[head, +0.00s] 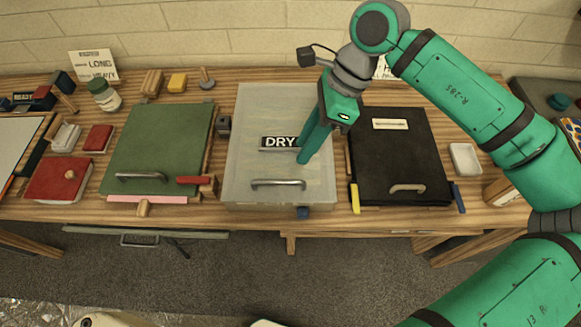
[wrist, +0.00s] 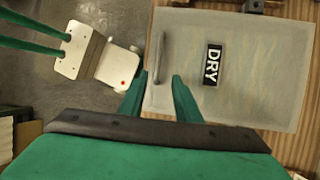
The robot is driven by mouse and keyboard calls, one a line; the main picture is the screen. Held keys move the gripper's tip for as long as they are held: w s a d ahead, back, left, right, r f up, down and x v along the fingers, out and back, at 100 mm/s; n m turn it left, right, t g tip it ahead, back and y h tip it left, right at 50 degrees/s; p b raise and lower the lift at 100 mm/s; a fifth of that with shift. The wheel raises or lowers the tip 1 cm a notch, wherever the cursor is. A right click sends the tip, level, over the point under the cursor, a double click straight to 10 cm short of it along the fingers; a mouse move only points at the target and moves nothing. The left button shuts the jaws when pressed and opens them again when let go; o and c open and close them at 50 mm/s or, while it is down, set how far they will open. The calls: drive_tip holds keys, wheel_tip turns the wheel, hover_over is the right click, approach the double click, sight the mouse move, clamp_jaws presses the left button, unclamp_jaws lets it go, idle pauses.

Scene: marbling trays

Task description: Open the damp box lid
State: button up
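A box with a pale translucent lid (head: 240,150) stands mid-table, lid shut, with a metal bar handle (head: 278,183) at its front edge. A black plate marked DRY (head: 281,142) lies on this lid; the wrist view shows it too (wrist: 212,65). No label reading "damp" is legible. My gripper (head: 306,158) points down over the lid, right of the plate and behind the handle in the head view. In the wrist view my gripper (wrist: 161,80) is open and empty, its fingertips apart near one end of the handle (wrist: 159,58). I cannot tell its exact height.
A green-lidded box (head: 160,145) stands left and a black-lidded box (head: 398,155) right, each with a front handle. A blue block (head: 303,212) and a yellow piece (head: 355,198) lie near the front edge. Red books (head: 58,180) and a jar (head: 104,95) are farther left.

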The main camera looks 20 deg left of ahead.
hover_over(288, 174)
drive_tip(key=s, duration=0.3)
drive_tip(key=f, duration=0.5)
drive_tip(key=d+f, duration=0.1)
drive_tip(key=f, duration=0.1)
drive_tip(key=shift+f, duration=0.2)
drive_tip(key=shift+x, duration=0.9)
drive_tip(key=shift+w+d+f, duration=0.1)
drive_tip(key=shift+w, duration=0.05)
drive_tip(key=shift+w, duration=0.15)
drive_tip(key=c, duration=0.7)
drive_tip(key=shift+d, duration=0.25)
clamp_jaws()
